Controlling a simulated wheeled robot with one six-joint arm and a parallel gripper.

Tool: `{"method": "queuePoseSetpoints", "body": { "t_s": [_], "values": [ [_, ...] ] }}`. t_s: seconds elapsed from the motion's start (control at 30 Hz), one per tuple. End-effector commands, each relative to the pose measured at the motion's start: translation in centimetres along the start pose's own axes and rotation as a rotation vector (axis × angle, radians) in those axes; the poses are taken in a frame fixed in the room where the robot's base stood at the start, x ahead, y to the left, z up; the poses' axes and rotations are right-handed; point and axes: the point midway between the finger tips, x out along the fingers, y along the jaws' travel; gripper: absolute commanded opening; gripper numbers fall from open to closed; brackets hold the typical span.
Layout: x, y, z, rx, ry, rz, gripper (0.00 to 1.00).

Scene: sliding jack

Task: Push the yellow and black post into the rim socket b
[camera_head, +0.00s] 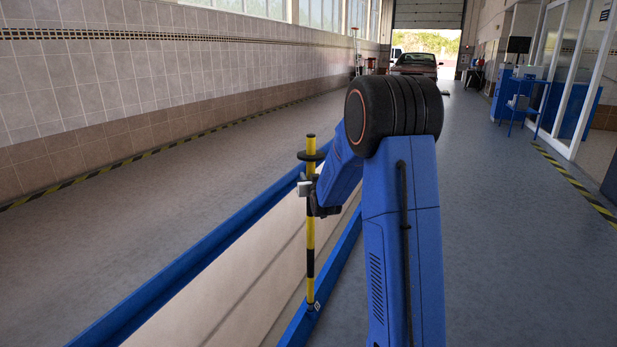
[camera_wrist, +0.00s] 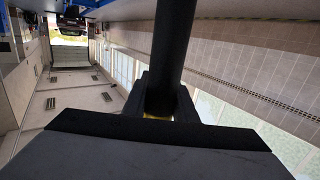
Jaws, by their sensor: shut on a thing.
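The yellow and black post (camera_head: 310,235) stands upright in the head view, with a black disc (camera_head: 311,156) near its top. My gripper (camera_head: 311,189) is shut on the post below that disc. In the wrist view, a dark stretch of the post (camera_wrist: 171,45) runs up from between the fingers of my gripper (camera_wrist: 161,104), with a bit of yellow at the jaws. The post's lower end appears at the right blue rail (camera_head: 335,262), beside a small pale marker (camera_head: 317,306). I cannot make out rim socket b, nor whether the post's tip is inside it.
A second blue rail (camera_head: 190,258) runs along the left, with a cream surface (camera_head: 255,275) between the rails. The grey floor is open on both sides. A tiled wall (camera_head: 100,85) stands left; a blue stand (camera_head: 525,103) and a car (camera_head: 416,64) are far off.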

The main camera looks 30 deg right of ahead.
Motion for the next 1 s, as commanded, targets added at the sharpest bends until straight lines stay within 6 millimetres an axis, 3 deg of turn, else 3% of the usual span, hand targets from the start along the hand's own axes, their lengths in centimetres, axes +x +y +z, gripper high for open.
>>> {"method": "queuePoseSetpoints", "body": {
  "t_s": [1.0],
  "values": [
    [0.2, 0.0, 1.7, 0.0, 0.004, 0.0, 0.0]
  ]
}}
